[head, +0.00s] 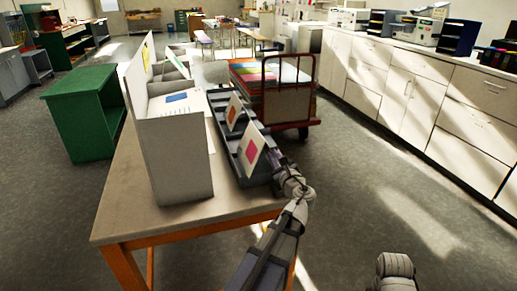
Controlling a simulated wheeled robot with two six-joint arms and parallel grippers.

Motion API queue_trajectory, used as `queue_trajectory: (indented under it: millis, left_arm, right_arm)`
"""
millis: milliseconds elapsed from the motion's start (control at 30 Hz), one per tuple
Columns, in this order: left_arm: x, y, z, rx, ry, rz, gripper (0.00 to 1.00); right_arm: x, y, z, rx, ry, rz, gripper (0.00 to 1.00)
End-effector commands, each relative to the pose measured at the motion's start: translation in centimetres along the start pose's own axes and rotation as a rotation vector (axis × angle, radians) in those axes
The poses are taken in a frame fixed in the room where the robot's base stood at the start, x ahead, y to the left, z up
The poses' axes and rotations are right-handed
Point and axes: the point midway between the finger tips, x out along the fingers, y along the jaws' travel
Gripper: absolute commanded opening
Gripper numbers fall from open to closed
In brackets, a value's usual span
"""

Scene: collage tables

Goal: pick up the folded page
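A folded white page (252,148) with a pink square stands tilted in the near part of a long grey tray (228,150). A second folded page (234,111) with an orange square stands farther back in the same tray. My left gripper (272,158) is at the tray's right side, close beside the near page. Its fingers are small and partly hidden by the wrist, so I cannot tell whether they touch the page or are open. Part of my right arm shows at the bottom right; its gripper is not in view.
The tray lies on a table (185,215) beside a white divider (175,155) holding papers. A red-framed cart (290,103) stands behind the table. A green shelf unit (83,115) is at the left and white cabinets (408,95) line the right. The floor between is clear.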

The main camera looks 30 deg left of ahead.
Motion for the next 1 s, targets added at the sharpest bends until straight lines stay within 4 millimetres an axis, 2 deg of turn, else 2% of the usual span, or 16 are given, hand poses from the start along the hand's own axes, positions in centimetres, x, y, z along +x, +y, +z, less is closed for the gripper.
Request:
queue_trajectory:
  millis: [300, 367, 567, 700, 1000]
  left_arm:
    - [4.4, -0.3, -0.2, -0.001, 0.000, 0.001, 0.11]
    - [4.8, -0.2, -0.2, -0.001, 0.000, 0.002, 0.11]
    - [4.8, -0.1, -0.2, -0.001, 0.000, 0.000, 0.11]
    - [4.8, -0.1, -0.2, -0.001, 0.000, 0.000, 0.00]
    - [4.8, -0.1, -0.2, -0.001, 0.001, 0.000, 0.00]
  right_arm:
    - [0.1, 0.0, 0.0, 0.000, 0.000, 0.000, 0.38]
    - [0.1, 0.0, 0.0, 0.000, 0.000, 0.000, 0.38]
    - [0.1, 0.0, 0.0, 0.000, 0.000, 0.000, 0.38]
    - [0.1, 0.0, 0.0, 0.000, 0.000, 0.000, 0.38]
    - [0.1, 0.0, 0.0, 0.000, 0.000, 0.000, 0.38]
